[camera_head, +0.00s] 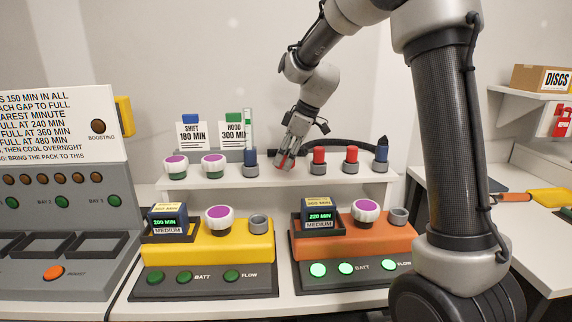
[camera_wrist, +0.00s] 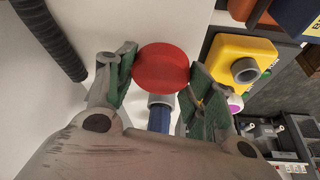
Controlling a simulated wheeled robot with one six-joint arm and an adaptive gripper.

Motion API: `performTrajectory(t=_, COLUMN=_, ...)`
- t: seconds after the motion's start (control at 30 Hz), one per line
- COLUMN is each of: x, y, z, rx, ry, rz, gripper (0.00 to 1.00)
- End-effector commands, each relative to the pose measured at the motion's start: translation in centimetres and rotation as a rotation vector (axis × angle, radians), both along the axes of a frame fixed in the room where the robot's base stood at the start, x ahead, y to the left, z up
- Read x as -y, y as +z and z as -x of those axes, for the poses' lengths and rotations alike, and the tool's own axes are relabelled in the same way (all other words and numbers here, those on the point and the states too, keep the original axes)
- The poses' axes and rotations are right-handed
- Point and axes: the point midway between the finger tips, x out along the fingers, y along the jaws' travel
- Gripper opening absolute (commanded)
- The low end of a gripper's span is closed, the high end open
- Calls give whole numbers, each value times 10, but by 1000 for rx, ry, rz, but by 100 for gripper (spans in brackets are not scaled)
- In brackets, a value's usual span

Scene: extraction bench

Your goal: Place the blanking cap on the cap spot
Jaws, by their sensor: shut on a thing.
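My gripper (camera_head: 285,163) is over the white shelf, shut on a red round cap (camera_wrist: 161,68). In the wrist view the cap's flat red face sits between the green-padded fingers; in the head view only a bit of red shows at the fingertips. Two red-topped pieces in grey collars, one (camera_head: 319,159) and another (camera_head: 351,159), stand to the gripper's right on the shelf. A blue piece in a grey collar (camera_head: 250,161) stands just to its left. I cannot make out a marked cap spot; the gripper hides part of the shelf.
The white shelf (camera_head: 180,182) also holds two purple-topped knobs (camera_head: 175,165) and a dark blue piece (camera_head: 381,156). Below it stand a yellow unit (camera_head: 180,255) and an orange unit (camera_head: 350,240), each with an empty grey socket. A black hose (camera_head: 345,145) runs behind the gripper.

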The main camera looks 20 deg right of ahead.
Motion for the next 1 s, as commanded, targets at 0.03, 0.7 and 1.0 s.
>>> performTrajectory(t=0.03, x=0, y=-9, z=1, rx=-4, ry=-1, rz=0, gripper=25)
performTrajectory(t=0.7, x=0, y=-34, z=1, rx=-3, ry=1, rz=1, gripper=25)
performTrajectory(t=1.0, x=1, y=-40, z=2, rx=-11, ry=0, rz=2, gripper=74)
